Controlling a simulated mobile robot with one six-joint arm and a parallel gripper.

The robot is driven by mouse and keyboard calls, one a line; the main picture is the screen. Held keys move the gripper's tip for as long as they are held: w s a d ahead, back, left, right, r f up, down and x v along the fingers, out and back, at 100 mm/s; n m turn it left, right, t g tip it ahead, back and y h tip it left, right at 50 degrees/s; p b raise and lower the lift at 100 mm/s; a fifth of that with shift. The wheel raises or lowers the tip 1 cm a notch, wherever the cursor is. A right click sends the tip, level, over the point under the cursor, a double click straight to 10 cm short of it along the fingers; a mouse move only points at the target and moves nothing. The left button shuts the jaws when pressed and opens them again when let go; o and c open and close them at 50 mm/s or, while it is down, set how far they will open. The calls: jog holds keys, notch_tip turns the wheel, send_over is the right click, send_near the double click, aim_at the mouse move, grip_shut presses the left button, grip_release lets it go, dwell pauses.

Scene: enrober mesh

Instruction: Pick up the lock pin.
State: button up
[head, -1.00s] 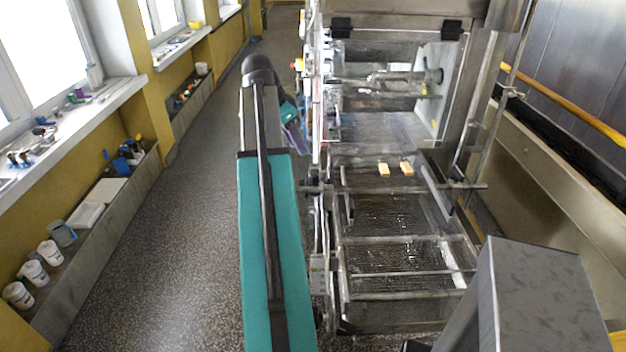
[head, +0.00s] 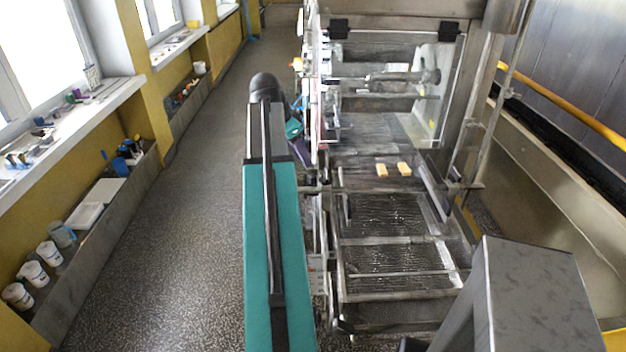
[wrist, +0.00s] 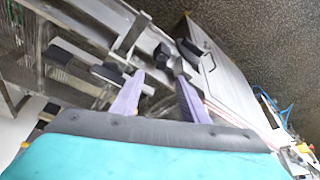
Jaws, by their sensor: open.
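I cannot make out the lock pin for certain in either view. My gripper (wrist: 158,82) is open in the wrist view, its two lilac fingers spread with nothing held between them. Beyond the fingertips are metal bars and dark blocks on the side of the enrober machine (head: 395,245), and a small black handle-like part (wrist: 190,52) lies just past the right finger. I cannot tell whether any of these is the pin. In the head view the gripper (head: 300,150) is beside the machine's left side, mostly hidden behind my teal arm.
Two pale yellow pieces (head: 404,168) lie on the machine's mesh belt. A grey box with a handle (wrist: 222,75) is right of the fingers in the wrist view. The speckled floor (head: 190,240) to the left is clear, up to a ledge with white cups (head: 32,272).

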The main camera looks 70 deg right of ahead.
aim_at(312, 175)
jog(key=shift+p+x, duration=0.35)
jog(key=shift+x, duration=1.6)
jog(key=shift+d, duration=0.1)
jog(key=shift+p+x, duration=1.15)
jog(key=shift+x, duration=1.45)
jog(key=shift+d, duration=0.1)
jog(key=shift+w, duration=0.1)
grip_shut()
jog(key=shift+r, duration=0.25)
notch_tip(312, 175, up, 10)
jog(key=b, duration=0.3)
jog(key=shift+f, duration=0.2)
